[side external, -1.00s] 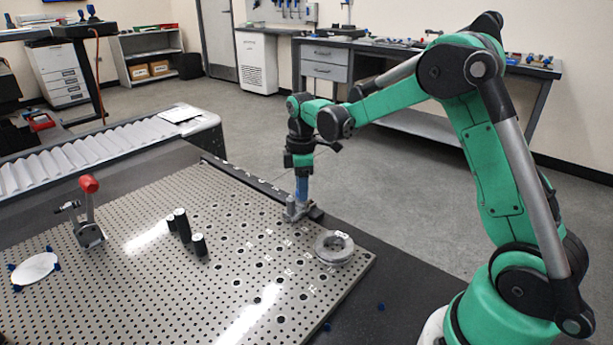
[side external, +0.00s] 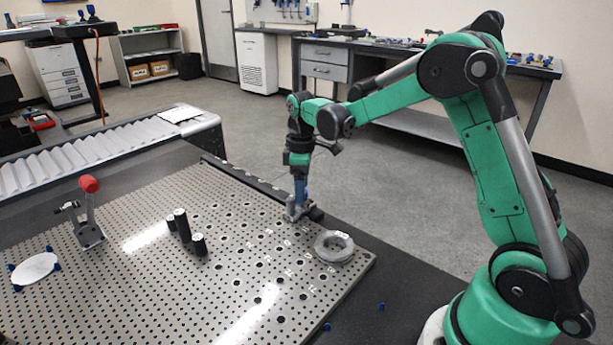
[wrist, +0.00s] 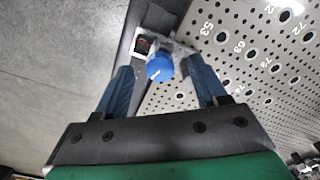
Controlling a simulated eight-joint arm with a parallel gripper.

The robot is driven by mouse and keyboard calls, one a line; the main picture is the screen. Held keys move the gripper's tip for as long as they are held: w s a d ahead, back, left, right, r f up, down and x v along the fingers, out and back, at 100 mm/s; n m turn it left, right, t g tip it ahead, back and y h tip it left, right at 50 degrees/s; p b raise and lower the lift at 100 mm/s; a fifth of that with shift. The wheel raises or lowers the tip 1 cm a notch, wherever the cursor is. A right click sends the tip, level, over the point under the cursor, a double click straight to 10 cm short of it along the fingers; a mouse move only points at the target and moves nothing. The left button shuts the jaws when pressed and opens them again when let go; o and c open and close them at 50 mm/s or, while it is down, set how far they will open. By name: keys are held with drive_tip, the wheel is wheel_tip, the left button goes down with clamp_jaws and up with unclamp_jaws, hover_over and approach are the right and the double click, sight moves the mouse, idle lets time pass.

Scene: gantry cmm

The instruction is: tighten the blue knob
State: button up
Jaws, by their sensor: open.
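The blue knob (wrist: 159,68) shows in the wrist view, on top of a small metal fixture (side external: 297,211) at the edge of the perforated plate. My gripper (wrist: 160,88) is open, with one blue finger on each side of the knob in the picture. A visible gap separates each finger from the knob. In the side view my gripper (side external: 300,190) points down over the fixture and hides the knob there. I cannot tell how far the fingertips are above or around it.
A grey metal ring (side external: 334,247) lies on the perforated plate (side external: 225,285) close to the fixture. Several black cylinders (side external: 183,228), a red-topped lever clamp (side external: 89,205) and a white disc (side external: 36,268) stand farther left. The plate's front middle is clear.

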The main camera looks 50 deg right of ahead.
drive_tip(key=shift+r, duration=2.75)
drive_tip(key=shift+r, duration=0.1)
drive_tip(key=s+a+r+m+t, duration=0.2)
drive_tip(key=s+a+m+t, duration=0.4)
drive_tip(key=s+a, duration=0.4)
drive_tip(key=shift+s+m+t, duration=0.4)
drive_tip(key=shift+s+t, duration=0.2)
drive_tip(key=shift+s, duration=0.55)
